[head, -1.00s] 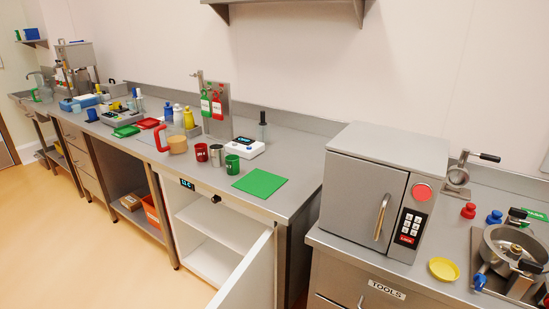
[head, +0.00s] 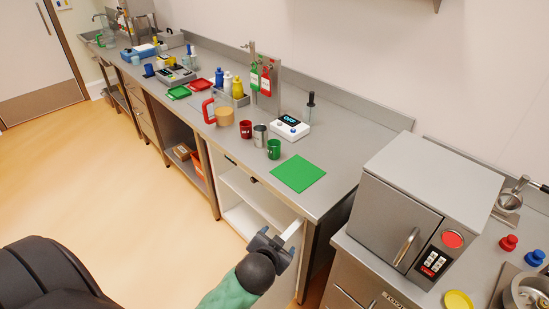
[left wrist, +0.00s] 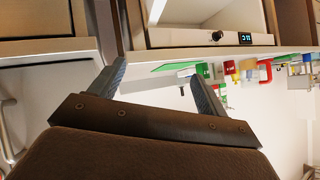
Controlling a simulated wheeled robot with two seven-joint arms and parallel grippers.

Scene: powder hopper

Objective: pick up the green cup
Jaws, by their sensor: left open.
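The green cup (head: 274,149) stands upright on the grey counter, just left of the green mat (head: 298,173) and right of a steel cup (head: 260,134). It also shows small in the left wrist view (left wrist: 202,70), where the counter scene appears upside down. My left gripper (head: 275,238) is low in front of the counter, beside the open cabinet, below and apart from the cup. In the left wrist view its two fingers (left wrist: 157,76) are spread with nothing between them. My right gripper is not in view.
A red cup (head: 245,129) and a jug with a red handle (head: 224,116) stand left of the steel cup. A white scale (head: 290,127) is behind the green cup. The cabinet door (head: 283,262) stands open near my gripper. A steel oven (head: 425,215) is at right.

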